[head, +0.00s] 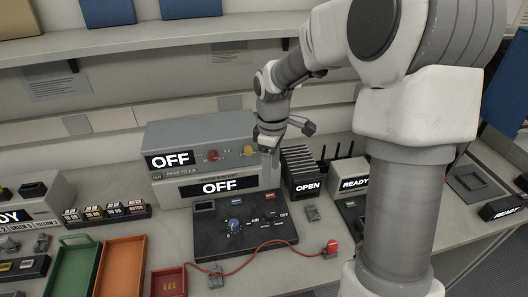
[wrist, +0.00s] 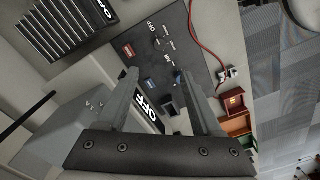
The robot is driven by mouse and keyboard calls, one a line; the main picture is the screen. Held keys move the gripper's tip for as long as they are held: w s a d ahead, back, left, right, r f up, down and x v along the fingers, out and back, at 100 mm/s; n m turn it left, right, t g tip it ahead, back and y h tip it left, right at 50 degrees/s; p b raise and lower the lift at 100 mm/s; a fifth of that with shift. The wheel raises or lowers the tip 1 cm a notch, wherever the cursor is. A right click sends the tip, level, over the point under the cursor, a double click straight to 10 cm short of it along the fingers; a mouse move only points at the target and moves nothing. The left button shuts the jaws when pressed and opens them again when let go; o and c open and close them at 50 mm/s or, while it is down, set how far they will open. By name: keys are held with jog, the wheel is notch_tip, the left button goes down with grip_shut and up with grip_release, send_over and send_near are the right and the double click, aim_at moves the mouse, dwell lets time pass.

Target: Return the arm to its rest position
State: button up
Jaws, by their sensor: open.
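My gripper (head: 268,158) hangs from my bent arm over the back edge of the dark control panel (head: 215,236), in front of the right end of the grey units marked OFF (head: 220,187). In the wrist view my gripper (wrist: 162,85) has its two fingers spread apart, with nothing held between them. The dark panel (wrist: 200,50) with its small switches lies beyond the fingertips. My arm crosses the right half of the head view and hides part of the bench behind it.
A black slotted rack marked OPEN (head: 306,188) stands just right of my gripper. A READY unit (head: 352,176) is beside it. A red cable (head: 262,247) curves across the panel's front. Green and orange trays (head: 122,265) sit at left. A shelf (head: 160,40) runs above.

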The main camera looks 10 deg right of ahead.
jog(key=s+r+m+t, duration=0.2)
jog(key=s+r+m, duration=0.3)
jog(key=s, duration=0.5)
jog(key=s+r+m+t, duration=0.3)
jog(key=s+r+m, duration=0.3)
jog(key=s+r, duration=0.3)
jog(key=shift+s+t, duration=0.3)
jog(key=shift+s, duration=0.8)
